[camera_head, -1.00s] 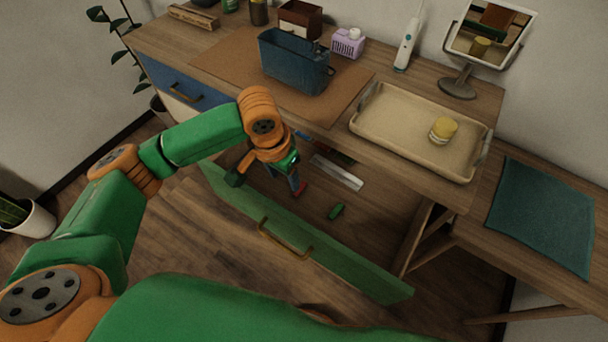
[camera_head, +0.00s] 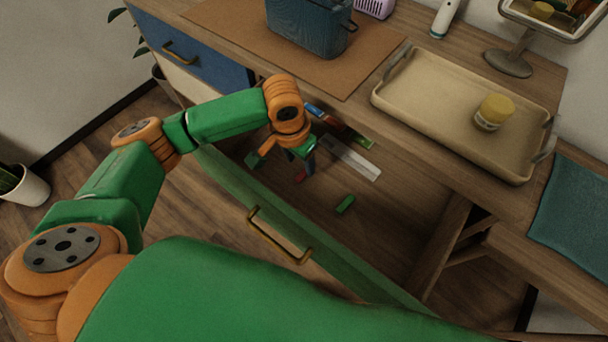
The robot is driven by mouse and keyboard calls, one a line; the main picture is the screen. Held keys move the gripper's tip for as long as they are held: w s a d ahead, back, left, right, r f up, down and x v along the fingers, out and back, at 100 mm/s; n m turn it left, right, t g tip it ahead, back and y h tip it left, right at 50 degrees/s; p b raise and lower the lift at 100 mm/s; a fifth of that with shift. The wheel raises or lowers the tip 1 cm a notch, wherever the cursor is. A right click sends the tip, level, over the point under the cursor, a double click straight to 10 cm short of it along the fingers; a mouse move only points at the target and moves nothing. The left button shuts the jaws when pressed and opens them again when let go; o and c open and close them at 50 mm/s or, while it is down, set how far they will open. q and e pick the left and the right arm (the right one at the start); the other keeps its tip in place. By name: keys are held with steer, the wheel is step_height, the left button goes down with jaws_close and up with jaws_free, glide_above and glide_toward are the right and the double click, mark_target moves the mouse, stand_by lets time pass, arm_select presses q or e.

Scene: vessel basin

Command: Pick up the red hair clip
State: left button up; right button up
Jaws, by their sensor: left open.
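The red hair clip appears as a small red piece (camera_head: 300,177) on the floor of the open green-fronted drawer (camera_head: 385,215). Only part of it shows; my gripper hides the rest. My left gripper (camera_head: 298,164) is open and reaches down into the drawer, with its dark fingers right beside the red piece. I cannot tell whether they touch it or stand around it. My right gripper is not in view.
The drawer also holds a silver ruler (camera_head: 352,157), a green block (camera_head: 345,205) and a blue item (camera_head: 314,110). The drawer front with its brass handle (camera_head: 280,236) stands nearest me. The desktop above holds a tray (camera_head: 402,101) and a blue basket (camera_head: 305,28).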

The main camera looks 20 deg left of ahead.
mark_target(303, 173)
arm_select(q)
steer(key=f, duration=0.3)
steer(key=shift+d+f+b, duration=0.25)
steer(key=shift+d+b, duration=0.05)
steer(key=shift+w+f, duration=0.15)
steer(key=shift+f, duration=0.15)
jaws_close()
